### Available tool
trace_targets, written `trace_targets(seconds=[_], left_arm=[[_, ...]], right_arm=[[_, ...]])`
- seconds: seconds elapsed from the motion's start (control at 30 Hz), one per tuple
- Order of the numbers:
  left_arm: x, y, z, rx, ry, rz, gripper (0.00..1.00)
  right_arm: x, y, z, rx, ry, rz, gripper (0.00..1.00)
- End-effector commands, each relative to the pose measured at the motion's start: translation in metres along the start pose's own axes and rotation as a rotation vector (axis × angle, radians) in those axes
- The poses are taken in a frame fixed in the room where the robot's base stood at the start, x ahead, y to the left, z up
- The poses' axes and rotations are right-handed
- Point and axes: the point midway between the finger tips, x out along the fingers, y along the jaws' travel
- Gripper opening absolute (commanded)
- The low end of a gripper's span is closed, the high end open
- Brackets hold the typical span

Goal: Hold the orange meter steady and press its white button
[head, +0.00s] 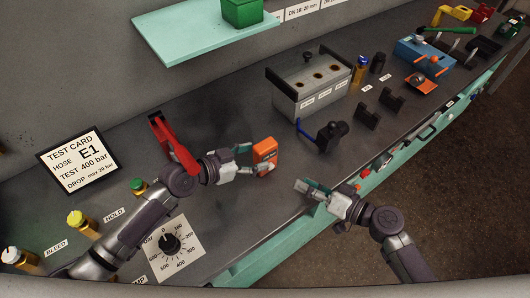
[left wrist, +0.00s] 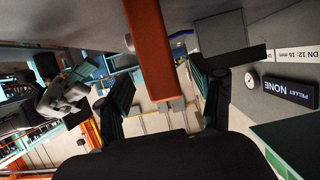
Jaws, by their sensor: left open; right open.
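The orange meter (head: 265,152) is near the middle of the bench in the head view, at the fingertips of my left gripper (head: 245,161). In the left wrist view the meter (left wrist: 152,50) runs down between the two fingers of my open left gripper (left wrist: 165,98), with gaps on both sides. I cannot tell whether it rests on the bench. Its white button is not clearly visible. My right gripper (head: 312,187) is open and empty to the right of and below the meter, by the bench's front edge. It also shows at the left wrist view's left (left wrist: 65,97).
A red lever (head: 172,143) stands behind my left wrist. A dial (head: 171,243) and yellow knob (head: 77,219) are at front left. A grey block with holes (head: 310,83) and a black fitting with blue handle (head: 328,134) stand to the right. Bare bench lies behind the meter.

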Motion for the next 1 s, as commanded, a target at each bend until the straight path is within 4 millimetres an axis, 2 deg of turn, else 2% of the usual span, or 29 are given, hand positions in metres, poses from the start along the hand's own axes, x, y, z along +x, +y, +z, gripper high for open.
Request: trace_targets(seconds=[0.1,0.3,0.67,0.77,1.0], left_arm=[[0.021,0.000,0.001,-0.003,0.000,0.001,0.67],[0.042,0.000,0.001,-0.002,0.000,-0.001,0.67],[0.047,0.000,0.001,0.000,0.000,-0.001,0.67],[0.047,0.000,0.001,0.000,0.000,-0.001,0.53],[0.046,0.000,0.002,0.000,-0.001,-0.001,0.13]], right_arm=[[0.000,0.000,0.000,0.000,0.000,0.000,0.42],[0.000,0.000,0.000,0.000,0.000,0.000,0.42],[0.000,0.000,0.000,0.000,0.000,0.000,0.42],[0.000,0.000,0.000,0.000,0.000,0.000,0.42],[0.000,0.000,0.000,0.000,0.000,0.000,0.42]])
